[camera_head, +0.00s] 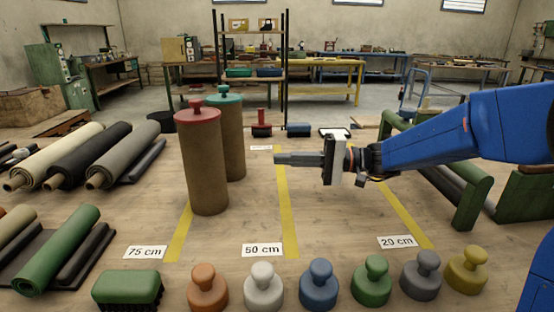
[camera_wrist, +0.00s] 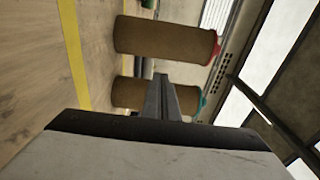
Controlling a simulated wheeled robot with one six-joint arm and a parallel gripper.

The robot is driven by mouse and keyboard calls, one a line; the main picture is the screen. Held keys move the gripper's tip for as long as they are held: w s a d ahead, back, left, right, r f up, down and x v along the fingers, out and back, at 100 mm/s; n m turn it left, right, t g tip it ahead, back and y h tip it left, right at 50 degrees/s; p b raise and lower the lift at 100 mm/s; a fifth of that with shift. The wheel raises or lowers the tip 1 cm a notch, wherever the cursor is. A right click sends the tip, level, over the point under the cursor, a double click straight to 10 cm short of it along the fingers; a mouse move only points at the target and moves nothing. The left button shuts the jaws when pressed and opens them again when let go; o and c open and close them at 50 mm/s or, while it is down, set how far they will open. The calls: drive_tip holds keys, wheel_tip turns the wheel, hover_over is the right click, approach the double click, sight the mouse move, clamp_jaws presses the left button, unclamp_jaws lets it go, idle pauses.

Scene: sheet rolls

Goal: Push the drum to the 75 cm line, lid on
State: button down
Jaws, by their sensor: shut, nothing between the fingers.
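Two tall brown drums stand upright. The nearer drum (camera_head: 207,165), with a red knobbed lid (camera_head: 197,117) on it, hides part of the yellow 75 cm line (camera_head: 179,239). The other drum (camera_head: 234,140), with a teal lid (camera_head: 224,97) on it, stands behind and to its right, partly hidden. My gripper (camera_head: 277,159) is shut and empty, pointing left near the 50 cm line (camera_head: 286,215), apart from both drums. The wrist view is turned sideways; the red-lidded drum (camera_wrist: 160,40) is above the fingers (camera_wrist: 160,90), and the teal-lidded drum (camera_wrist: 127,93) is partly behind them.
A row of knobbed weights, including a blue one (camera_head: 319,286), and a green brush (camera_head: 127,289) line the front edge. Rolled sheets (camera_head: 92,155) lie at left. A green frame (camera_head: 470,200) is at right.

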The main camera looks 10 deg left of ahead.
sight(214, 173)
drive_tip(key=s+a, duration=0.4)
drive_tip(key=a, duration=0.7)
drive_tip(key=shift+s, duration=0.25)
drive_tip(key=s+a, duration=0.1)
drive_tip(key=s, duration=0.1)
drive_tip(key=s+a, duration=0.3)
drive_tip(key=shift+s+a, duration=0.1)
drive_tip(key=shift+s, duration=0.25)
drive_tip(key=shift+w, duration=0.1)
